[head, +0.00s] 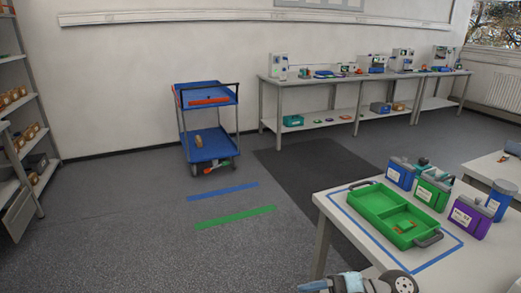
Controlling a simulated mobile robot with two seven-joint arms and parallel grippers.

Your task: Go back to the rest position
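A part of my own arm, light blue and grey with a dark round joint, shows at the bottom edge in front of the near table; it looks like my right arm. It is cut off by the frame, and its fingers cannot be made out. My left gripper is not in view. The near table (335,235) carries a green tray (372,203) inside a blue tape outline. The tray has compartments, with small green and orange pieces in one.
Blue (399,174), green (431,192) and purple (467,217) boxes stand behind the tray. A blue cart (211,148) stands by the wall. Blue (222,191) and green (235,217) stripes mark the open floor. A bench (330,80) with devices and shelves (22,110) line the walls.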

